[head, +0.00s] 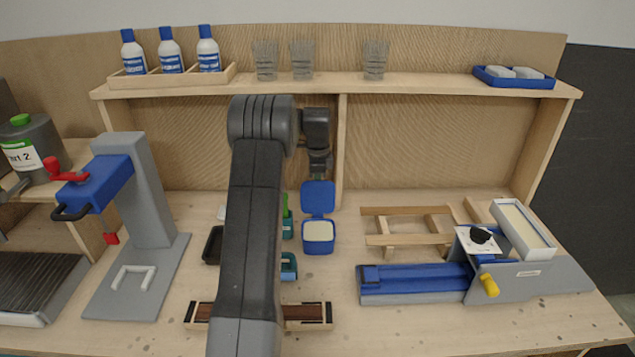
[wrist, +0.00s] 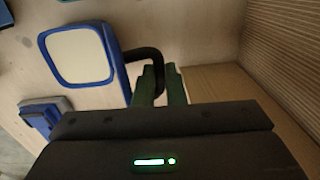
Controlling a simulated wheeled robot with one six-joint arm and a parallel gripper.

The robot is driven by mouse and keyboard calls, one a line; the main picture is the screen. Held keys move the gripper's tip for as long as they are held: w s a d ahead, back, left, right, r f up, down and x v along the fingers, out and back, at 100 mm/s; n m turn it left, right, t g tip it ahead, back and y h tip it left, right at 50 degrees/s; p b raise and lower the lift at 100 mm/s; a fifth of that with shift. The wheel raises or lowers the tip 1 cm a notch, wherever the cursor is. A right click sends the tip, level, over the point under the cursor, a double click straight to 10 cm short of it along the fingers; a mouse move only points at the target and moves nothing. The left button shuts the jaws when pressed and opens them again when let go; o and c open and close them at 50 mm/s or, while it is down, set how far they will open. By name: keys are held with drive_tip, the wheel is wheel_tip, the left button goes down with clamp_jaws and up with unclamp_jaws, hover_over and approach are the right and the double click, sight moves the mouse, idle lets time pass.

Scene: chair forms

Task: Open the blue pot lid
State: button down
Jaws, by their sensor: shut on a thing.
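The blue pot (head: 318,246) stands on the bench right of my arm, with pale cream contents showing. Its blue lid (head: 318,196) stands raised at the pot's back edge, so the pot is open. In the wrist view the pot (wrist: 70,82) shows its blue rim around the cream inside. A black loop handle (wrist: 148,52) reaches from the blue lid edge to my gripper (wrist: 160,74), whose green fingers are shut on it. In the head view my gripper (head: 320,173) is just behind and above the lid, its fingers partly hidden.
A wooden frame (head: 415,211) and a blue-grey device (head: 415,283) stand to the right. A grey press with a blue head (head: 112,181) is at left. A shelf (head: 430,86) with glasses and bottles spans the back. My arm hides part of the bench.

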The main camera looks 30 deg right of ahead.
drive_tip(key=shift+w+d+r, duration=0.15)
drive_tip(key=shift+w, duration=0.2)
drive_tip(key=c, duration=1.9)
unclamp_jaws()
drive_tip(key=o, duration=0.4)
drive_tip(key=shift+w+d+f, duration=0.2)
drive_tip(key=shift+w+f, duration=0.15)
drive_tip(key=shift+w, duration=0.1)
drive_tip(key=shift+s+r, duration=0.1)
drive_tip(key=shift+s, duration=0.05)
drive_tip(key=shift+s+a, duration=0.1)
